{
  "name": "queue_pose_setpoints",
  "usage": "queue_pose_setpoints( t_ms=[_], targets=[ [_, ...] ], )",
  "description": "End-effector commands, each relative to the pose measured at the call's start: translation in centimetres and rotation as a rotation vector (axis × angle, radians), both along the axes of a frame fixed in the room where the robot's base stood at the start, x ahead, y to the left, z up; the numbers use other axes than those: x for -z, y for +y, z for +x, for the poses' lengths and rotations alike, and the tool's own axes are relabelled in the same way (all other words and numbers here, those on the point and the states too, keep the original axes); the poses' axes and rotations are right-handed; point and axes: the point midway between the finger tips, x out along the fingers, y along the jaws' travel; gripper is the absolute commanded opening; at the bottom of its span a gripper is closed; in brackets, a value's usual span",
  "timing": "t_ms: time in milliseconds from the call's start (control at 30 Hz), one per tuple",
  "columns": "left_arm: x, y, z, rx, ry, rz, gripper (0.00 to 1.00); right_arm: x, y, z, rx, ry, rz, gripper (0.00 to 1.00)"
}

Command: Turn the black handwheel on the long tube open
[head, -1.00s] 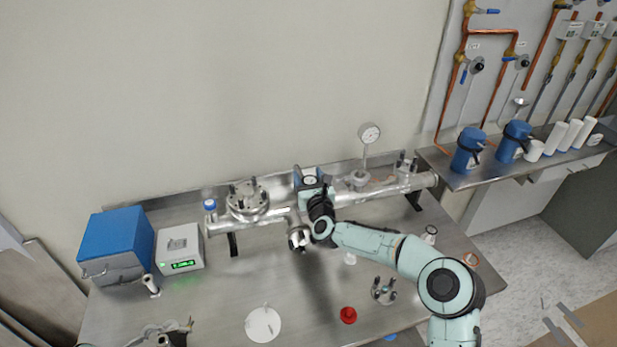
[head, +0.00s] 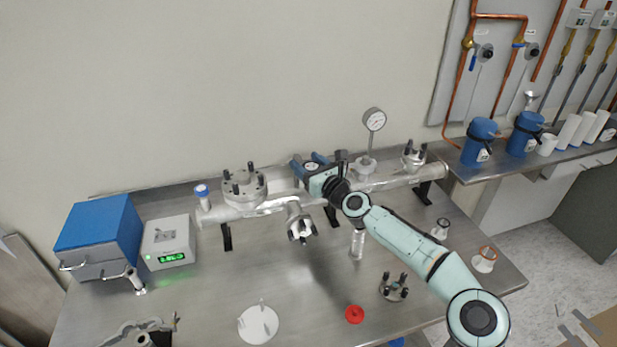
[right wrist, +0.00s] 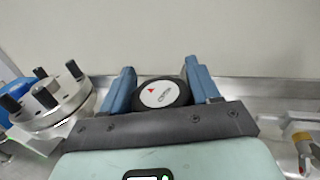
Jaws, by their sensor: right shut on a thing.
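The long metal tube (head: 268,207) runs across the back of the bench on black supports. The black handwheel (head: 311,167) sits at the tube's middle; its white cap with a red arrow shows in the right wrist view (right wrist: 160,94). My right gripper (head: 309,163) has its blue fingers on either side of the handwheel and is shut on it. In the right wrist view the fingers (right wrist: 160,90) flank the wheel's rim. The wheel's stem is hidden behind the gripper. My left gripper is not in view.
A bolted flange (head: 245,185) stands left of the wheel, a dial gauge (head: 374,119) to its right. A short port (head: 300,226) points forward. A blue box (head: 98,237) and grey meter (head: 168,242) are at left. A red ring (head: 354,314) and white disc (head: 258,323) lie in front.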

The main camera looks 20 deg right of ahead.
Motion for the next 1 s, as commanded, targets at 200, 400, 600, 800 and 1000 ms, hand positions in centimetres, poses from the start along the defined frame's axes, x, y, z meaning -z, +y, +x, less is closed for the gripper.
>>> queue_pose_setpoints(
  t_ms=[200, 400, 600, 800, 1000],
  targets=[
    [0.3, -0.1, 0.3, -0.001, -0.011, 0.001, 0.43, -0.1, 0.0, 0.0, -0.181, 0.0, 0.006, 0.31],
    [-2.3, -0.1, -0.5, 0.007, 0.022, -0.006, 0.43, -0.7, 0.3, -0.1, -0.33, 0.0, 0.002, 0.31],
    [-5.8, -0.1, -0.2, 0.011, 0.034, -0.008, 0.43, -0.9, 0.5, -0.1, -0.449, 0.0, 0.0, 0.31],
    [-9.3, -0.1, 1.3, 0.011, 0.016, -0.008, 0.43, -1.0, 0.6, -0.2, -0.539, -0.002, -0.002, 0.31],
    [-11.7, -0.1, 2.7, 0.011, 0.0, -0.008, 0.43, -0.8, 0.7, -0.3, -0.596, -0.003, -0.003, 0.31]
  ],
)
